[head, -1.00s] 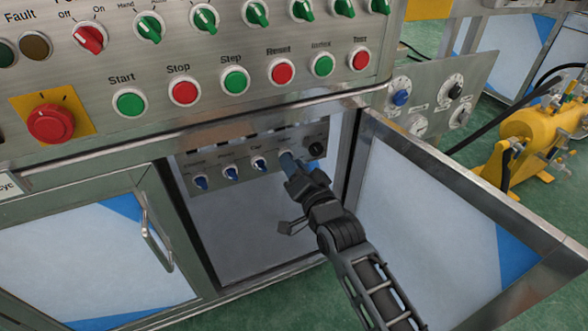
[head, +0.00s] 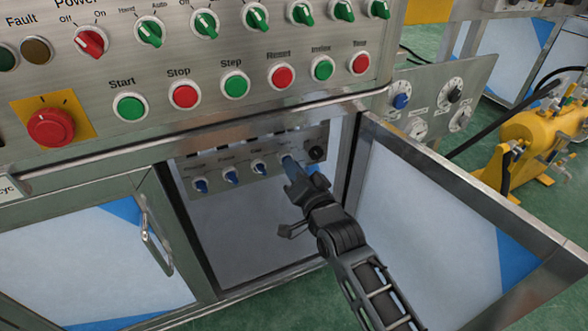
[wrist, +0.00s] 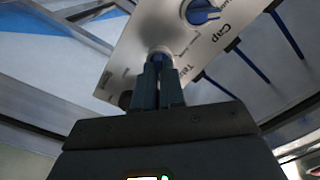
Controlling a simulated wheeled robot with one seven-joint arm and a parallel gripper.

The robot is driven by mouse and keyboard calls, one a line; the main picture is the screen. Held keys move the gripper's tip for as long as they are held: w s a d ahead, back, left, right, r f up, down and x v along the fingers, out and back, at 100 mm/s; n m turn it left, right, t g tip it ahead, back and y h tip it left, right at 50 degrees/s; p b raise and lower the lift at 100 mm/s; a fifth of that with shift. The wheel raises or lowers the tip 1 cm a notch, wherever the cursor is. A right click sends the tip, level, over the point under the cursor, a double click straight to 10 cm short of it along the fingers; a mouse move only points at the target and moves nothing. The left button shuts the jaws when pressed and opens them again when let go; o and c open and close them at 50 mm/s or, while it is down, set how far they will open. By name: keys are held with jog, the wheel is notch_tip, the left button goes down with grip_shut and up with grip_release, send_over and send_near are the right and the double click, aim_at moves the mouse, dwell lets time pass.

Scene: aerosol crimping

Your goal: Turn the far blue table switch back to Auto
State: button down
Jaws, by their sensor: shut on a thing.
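The blue table switch is the rightmost of the row of blue switches on the small panel (head: 240,176) inside the open cabinet. Its pale round base (wrist: 160,51) shows in the wrist view beside a partly hidden label starting "Ta". My gripper (head: 289,166) reaches in from the lower right and is shut on this switch. In the wrist view my fingers (wrist: 159,84) close around its handle and hide it, so its exact angle cannot be read.
The blue Cap switch (head: 262,168) is just to the left, with more blue switches beyond. A black knob (head: 317,152) is close on the right. The open cabinet door (head: 440,235) stands right of my arm. The main button panel (head: 200,60) overhangs above.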

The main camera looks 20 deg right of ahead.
jog(key=shift+n, duration=0.3)
jog(key=shift+a+n+p, duration=0.15)
jog(key=shift+n+p, duration=0.25)
jog(key=shift+n, duration=8.2)
jog(key=c, duration=1.2)
grip_release()
